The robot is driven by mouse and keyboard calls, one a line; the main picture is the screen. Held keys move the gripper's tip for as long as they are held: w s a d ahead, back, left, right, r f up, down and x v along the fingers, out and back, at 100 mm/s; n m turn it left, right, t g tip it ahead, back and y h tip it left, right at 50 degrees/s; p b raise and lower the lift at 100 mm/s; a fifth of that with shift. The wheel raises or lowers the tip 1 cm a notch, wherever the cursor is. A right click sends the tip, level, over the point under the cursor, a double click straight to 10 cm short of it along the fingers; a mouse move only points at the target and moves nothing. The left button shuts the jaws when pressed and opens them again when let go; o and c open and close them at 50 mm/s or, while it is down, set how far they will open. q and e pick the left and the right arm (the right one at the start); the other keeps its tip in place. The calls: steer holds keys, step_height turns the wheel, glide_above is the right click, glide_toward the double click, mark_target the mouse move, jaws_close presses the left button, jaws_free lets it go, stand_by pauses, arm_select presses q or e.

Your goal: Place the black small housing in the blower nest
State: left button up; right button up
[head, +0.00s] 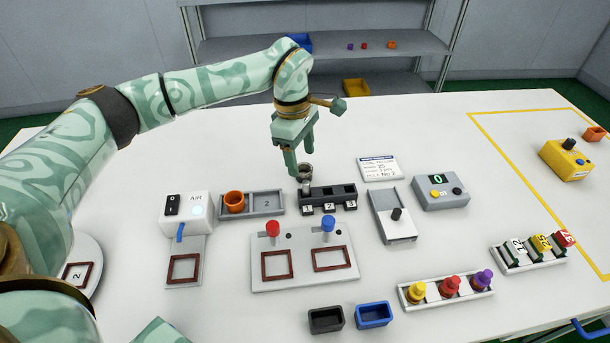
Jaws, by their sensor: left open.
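The black small housing (326,320) is an open rectangular box on the table at the front, left of a blue housing (373,315). The blower (186,212) is a white box marked AIR with a black switch and a blue nozzle. In front of it is its nest (185,269), a grey plate with an empty dark red square frame. My left gripper (301,160) is open and points down by a small dark cylindrical piece (305,173) at slot 1 of the black numbered rack (328,196). I cannot tell whether it touches it.
A plate with two red frames (304,284) and red and blue knobs stands between rack and housings. A grey tray (266,204) holds an orange cup. A rack of yellow, red and purple bottles (446,288) is right of the housings. Free table lies left of the black housing.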

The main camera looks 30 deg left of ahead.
mark_target(303, 166)
arm_select(q)
steer(key=f, duration=0.2)
steer(key=f+b, duration=0.1)
steer(key=f, duration=0.1)
steer(key=shift+w+d, duration=0.1)
steer(key=shift+d, duration=0.2)
steer(key=shift+r, duration=0.2)
steer(key=c, duration=1.1)
